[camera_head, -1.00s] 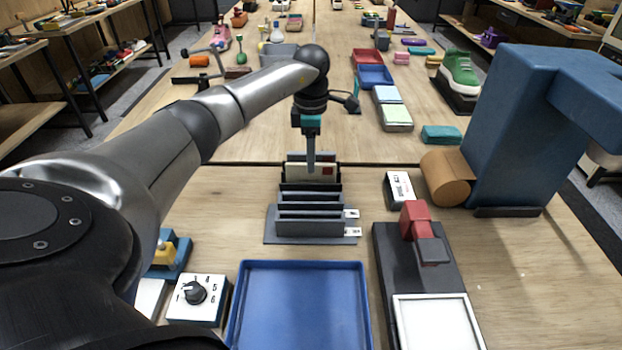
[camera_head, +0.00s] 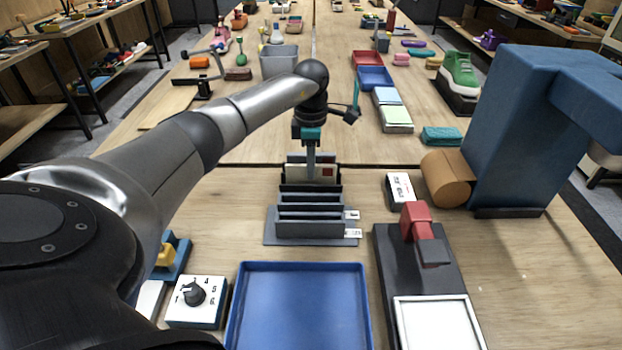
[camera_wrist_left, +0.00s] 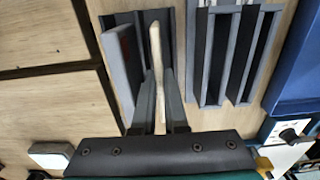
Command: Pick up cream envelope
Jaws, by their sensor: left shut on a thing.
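In the left wrist view the envelope (camera_wrist_left: 156,60) shows edge-on as a thin cream strip between the two fingers of my left gripper (camera_wrist_left: 160,95). Its lower part is hidden by the rack's dividers. My right gripper is not in view.
A blue tray (camera_head: 300,310) lies in front of the rack. A dial box (camera_head: 195,300) stands to its left. A black stand with a red block (camera_head: 416,220) and a tall blue machine (camera_head: 525,130) are at the right.

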